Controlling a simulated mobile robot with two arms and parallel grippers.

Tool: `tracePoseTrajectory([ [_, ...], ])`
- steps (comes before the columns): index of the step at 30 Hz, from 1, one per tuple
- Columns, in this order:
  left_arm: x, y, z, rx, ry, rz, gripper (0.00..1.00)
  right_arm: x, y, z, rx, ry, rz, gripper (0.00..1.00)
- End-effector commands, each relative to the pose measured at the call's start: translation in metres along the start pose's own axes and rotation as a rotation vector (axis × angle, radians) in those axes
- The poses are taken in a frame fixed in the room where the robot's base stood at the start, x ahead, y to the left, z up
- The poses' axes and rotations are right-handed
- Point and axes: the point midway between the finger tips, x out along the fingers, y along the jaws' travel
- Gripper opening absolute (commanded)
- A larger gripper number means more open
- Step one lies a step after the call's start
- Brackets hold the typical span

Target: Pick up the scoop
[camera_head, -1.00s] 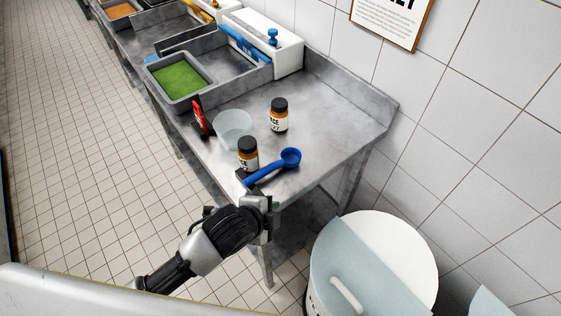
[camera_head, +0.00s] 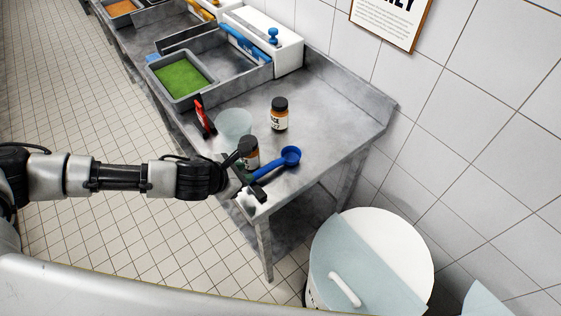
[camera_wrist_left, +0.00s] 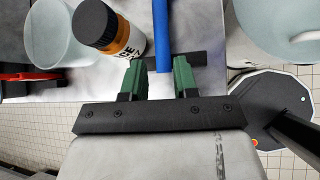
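The blue scoop (camera_head: 289,156) lies on the steel table (camera_head: 330,128) near its front corner, its bowl pointing away and its handle toward me. My left gripper (camera_head: 252,180) is at the handle end. In the left wrist view, the green fingers of my left gripper (camera_wrist_left: 161,72) are open, one on each side of the blue handle (camera_wrist_left: 162,35), with gaps between. The scoop's bowl is outside that view. My right gripper is not in view.
A brown bottle (camera_head: 250,158) stands close beside the handle, partly hidden by my gripper. A clear bowl (camera_head: 234,122), a red-and-black object (camera_head: 204,117) and another bottle (camera_head: 279,114) stand behind. A white bin (camera_head: 405,250) is right of the table.

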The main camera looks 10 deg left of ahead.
Motion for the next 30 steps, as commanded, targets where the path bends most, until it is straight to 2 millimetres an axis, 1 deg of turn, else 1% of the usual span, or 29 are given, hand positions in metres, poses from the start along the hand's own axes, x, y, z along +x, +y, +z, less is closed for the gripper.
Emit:
tracePoseTrajectory([
  [1, 0.009, -0.001, 0.001, -0.001, 0.0, -0.002, 0.29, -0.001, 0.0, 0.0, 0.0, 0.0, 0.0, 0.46],
  [3, 0.019, -0.001, 0.001, -0.002, -0.001, -0.001, 0.29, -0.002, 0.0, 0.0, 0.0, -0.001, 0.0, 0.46],
  [6, 0.029, -0.001, 0.001, -0.003, -0.001, -0.001, 0.29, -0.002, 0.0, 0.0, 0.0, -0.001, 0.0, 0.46],
  [11, 0.038, -0.001, 0.003, -0.004, -0.001, -0.001, 0.29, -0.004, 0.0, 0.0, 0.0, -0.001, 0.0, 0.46],
  [17, 0.064, -0.004, 0.007, -0.005, -0.002, -0.002, 0.29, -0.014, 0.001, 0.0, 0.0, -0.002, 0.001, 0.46],
  [18, 0.07, -0.003, 0.006, -0.005, 0.0, -0.001, 0.29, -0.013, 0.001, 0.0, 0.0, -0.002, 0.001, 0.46],
  [21, 0.079, -0.003, 0.005, -0.005, -0.001, -0.001, 0.29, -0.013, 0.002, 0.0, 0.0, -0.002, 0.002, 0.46],
  [25, 0.085, -0.003, 0.005, -0.004, -0.002, -0.001, 0.29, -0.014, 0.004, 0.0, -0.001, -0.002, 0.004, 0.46],
  [30, 0.085, -0.003, 0.005, -0.005, -0.001, -0.001, 0.29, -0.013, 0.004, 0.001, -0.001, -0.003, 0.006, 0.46],
])
